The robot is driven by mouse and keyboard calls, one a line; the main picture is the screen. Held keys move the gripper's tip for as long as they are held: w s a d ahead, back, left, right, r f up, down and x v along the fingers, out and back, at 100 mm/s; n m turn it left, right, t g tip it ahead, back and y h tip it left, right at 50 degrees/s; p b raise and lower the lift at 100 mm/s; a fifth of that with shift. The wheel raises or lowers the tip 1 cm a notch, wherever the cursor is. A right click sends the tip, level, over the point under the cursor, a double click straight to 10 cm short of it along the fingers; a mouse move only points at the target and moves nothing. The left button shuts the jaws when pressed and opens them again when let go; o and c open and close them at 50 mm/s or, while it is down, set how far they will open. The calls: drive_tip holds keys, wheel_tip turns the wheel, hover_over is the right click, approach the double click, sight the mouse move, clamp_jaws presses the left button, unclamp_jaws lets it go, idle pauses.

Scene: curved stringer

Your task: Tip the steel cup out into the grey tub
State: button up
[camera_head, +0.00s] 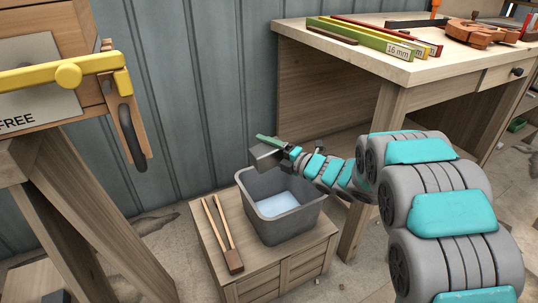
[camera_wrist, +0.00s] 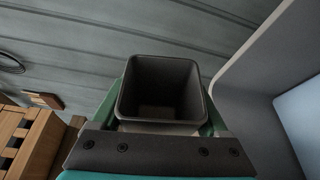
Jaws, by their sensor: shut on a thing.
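The steel cup (camera_head: 263,157) is a small grey, square-mouthed vessel held just above the back rim of the grey tub (camera_head: 259,218). My gripper (camera_head: 270,148) is shut on the cup, with a green finger along its upper side. In the wrist view, the cup (camera_wrist: 160,85) sits between the green fingers of my gripper (camera_wrist: 160,120). Its dark inside shows a brownish bottom and no clear contents. The wrist view is rolled, with wall seams nearly sideways, so the cup looks tipped on its side. The tub (camera_wrist: 245,75) is at right, pale blue inside.
The tub stands on a low wooden cabinet (camera_head: 240,262) beside wooden tongs (camera_head: 224,237). A workbench (camera_head: 352,52) with coloured bars stands behind at right. A wooden stand with a yellow handle (camera_head: 68,75) is at left. A panelled wall (camera_head: 205,90) is behind.

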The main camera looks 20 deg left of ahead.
sight(256, 145)
wheel_tip(256, 145, up, 3)
drive_tip(key=n, duration=0.1)
drive_tip(key=n+h, duration=0.1)
drive_tip(key=shift+d+f+n, duration=0.1)
drive_tip(key=shift+f+n, duration=0.1)
drive_tip(key=shift+n, duration=0.2)
drive_tip(key=shift+r+n+h, duration=0.15)
drive_tip(key=shift+n+h, duration=0.25)
drive_tip(key=n+b, duration=0.1)
drive_tip(key=s+a+r+n+t+h+b, duration=0.1)
drive_tip(key=n+b, duration=0.1)
drive_tip(key=shift+s+a+r+h, duration=0.1)
drive_tip(key=shift+s+a+h, duration=0.05)
drive_tip(key=shift+s+h, duration=0.15)
drive_tip(key=n+b, duration=0.1)
drive_tip(key=r+n+t+h+b, duration=0.1)
drive_tip(key=shift+s+a+n, duration=0.35)
drive_tip(key=shift+s+n, duration=0.05)
drive_tip(key=shift+s+a+n+h+b, duration=0.2)
drive_tip(key=shift+n+h+b, duration=0.2)
drive_tip(key=shift+b, duration=0.45)
drive_tip(key=shift+s+a+r+n+t+h+b, duration=0.25)
drive_tip(key=shift+s+a+n+t+h+b, duration=0.15)
drive_tip(key=shift+n+t+b, duration=0.4)
